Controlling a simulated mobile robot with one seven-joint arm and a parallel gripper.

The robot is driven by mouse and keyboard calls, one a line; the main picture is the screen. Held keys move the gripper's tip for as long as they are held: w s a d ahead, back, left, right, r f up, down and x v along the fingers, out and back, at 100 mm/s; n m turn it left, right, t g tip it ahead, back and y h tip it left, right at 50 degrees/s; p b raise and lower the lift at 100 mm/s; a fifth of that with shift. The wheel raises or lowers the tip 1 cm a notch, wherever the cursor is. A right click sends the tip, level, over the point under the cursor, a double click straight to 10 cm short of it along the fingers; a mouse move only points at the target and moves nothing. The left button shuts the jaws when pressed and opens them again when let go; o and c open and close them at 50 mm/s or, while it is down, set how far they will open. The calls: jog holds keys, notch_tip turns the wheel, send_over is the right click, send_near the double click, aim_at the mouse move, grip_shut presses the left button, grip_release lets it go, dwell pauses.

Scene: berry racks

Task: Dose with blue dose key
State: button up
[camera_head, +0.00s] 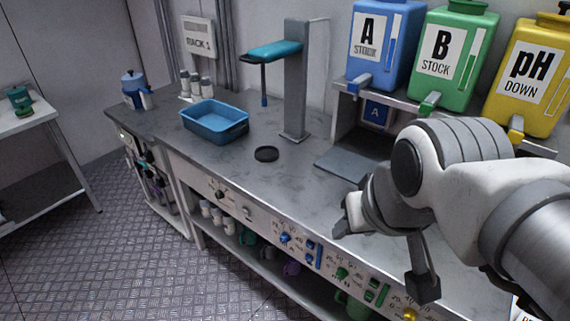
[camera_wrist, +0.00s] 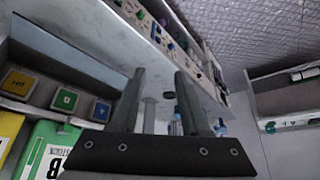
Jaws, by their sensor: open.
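The front panel of the bench carries a blue knob (camera_head: 285,238) and an upright blue bar (camera_head: 311,253) beside it; I cannot tell which of them is the dose key. The blue A stock tank (camera_head: 383,40) stands on the shelf with a blue spout (camera_head: 357,82). A blue A plate (camera_head: 375,112) is under it, and it also shows in the wrist view (camera_wrist: 101,111). My gripper (camera_wrist: 162,72) is open and empty, its two fingers spread. In the head view it is above the bench's right part, apart from the panel.
The green B tank (camera_head: 453,52) and yellow pH tank (camera_head: 530,75) stand beside the blue one. A blue tray (camera_head: 215,122), a dark round disc (camera_head: 266,154) and a grey post with a teal arm (camera_head: 296,80) are on the bench (camera_head: 245,178).

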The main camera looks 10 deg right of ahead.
grip_shut()
dwell(1.4)
